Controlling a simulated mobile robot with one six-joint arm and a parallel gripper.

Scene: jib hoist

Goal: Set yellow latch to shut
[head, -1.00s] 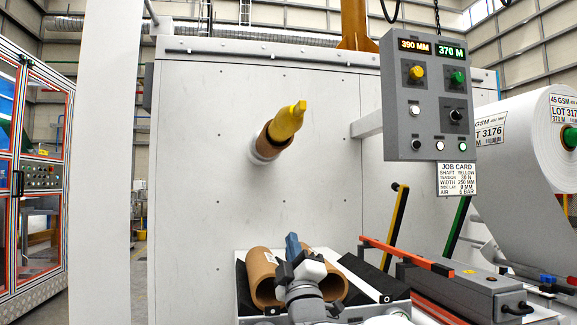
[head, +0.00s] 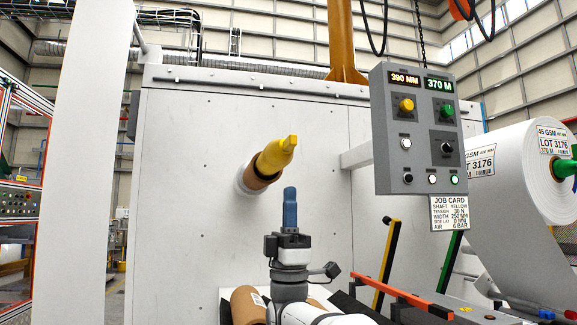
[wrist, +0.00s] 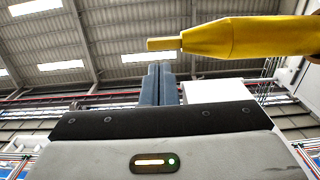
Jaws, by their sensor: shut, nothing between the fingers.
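A yellow lever (head: 387,262) with a black edge stands tilted at the machine front, right of my gripper. It seems to be the yellow latch; I cannot tell its setting. The tapered end of a yellow shaft (head: 277,155) sticks out of the white panel with a brown core around it. My gripper (head: 290,190) points up, its blue fingers shut and empty, just below and right of the shaft end in the head view. In the wrist view the fingers (wrist: 158,70) stand close to the yellow shaft tip (wrist: 235,38); contact cannot be told.
A green lever (head: 452,262) stands right of the yellow one. An orange-red bar (head: 400,292) runs in front of them. A grey control box (head: 418,150) hangs above, with a job card. Brown cores (head: 247,303) lie below my gripper. A white roll (head: 520,165) is at right.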

